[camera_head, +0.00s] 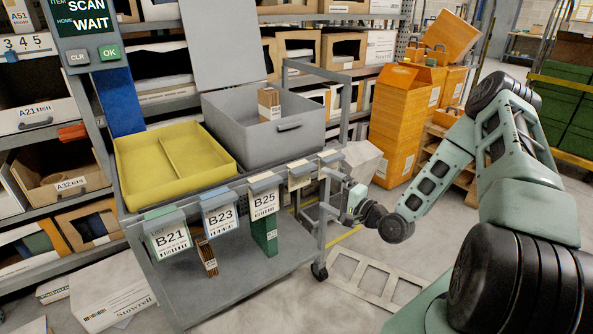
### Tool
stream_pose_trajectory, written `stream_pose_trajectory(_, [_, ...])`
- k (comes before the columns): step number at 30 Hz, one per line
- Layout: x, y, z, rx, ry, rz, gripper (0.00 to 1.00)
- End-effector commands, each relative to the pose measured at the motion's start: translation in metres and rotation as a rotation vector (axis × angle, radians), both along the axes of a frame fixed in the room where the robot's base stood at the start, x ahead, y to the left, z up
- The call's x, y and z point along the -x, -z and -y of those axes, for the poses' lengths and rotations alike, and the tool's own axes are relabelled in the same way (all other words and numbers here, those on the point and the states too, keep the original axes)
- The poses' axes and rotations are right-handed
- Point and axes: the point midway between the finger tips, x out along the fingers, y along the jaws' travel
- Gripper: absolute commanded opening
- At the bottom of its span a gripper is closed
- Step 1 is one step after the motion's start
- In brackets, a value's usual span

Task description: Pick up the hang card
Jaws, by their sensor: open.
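Several hang cards hang in a row from the front rail of the grey cart (235,279). I cannot tell which of these is the task's hang card. My gripper (347,197) is at the cart's right end, to the right of the cards. It is small in view, open, and no card shows in it.
A yellow tray (147,186) and a grey bin (230,130) holding a small brown box (269,103) sit on the cart top. A pale frame (378,281) lies on the floor to the right. Shelves stand behind and left. Orange cartons (400,125) stand behind my arm.

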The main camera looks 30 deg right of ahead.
Motion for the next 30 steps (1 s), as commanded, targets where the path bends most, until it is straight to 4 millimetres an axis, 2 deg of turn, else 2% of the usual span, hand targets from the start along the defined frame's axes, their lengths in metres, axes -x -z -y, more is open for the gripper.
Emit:
stream_pose_trajectory(3, [-0.025, 0.0, -0.007, 0.001, -0.003, 0.001, 1.0])
stream_pose_trajectory(7, [-0.045, 0.0, -0.011, 0.001, -0.002, -0.001, 1.0])
stream_pose_trajectory(14, [-0.06, 0.001, -0.015, 0.001, -0.001, -0.001, 1.0])
stream_pose_trajectory(24, [-0.103, 0.003, -0.025, 0.002, -0.001, -0.001, 1.0])
stream_pose_trajectory(30, [-0.107, 0.003, -0.027, 0.001, -0.001, -0.003, 1.0])
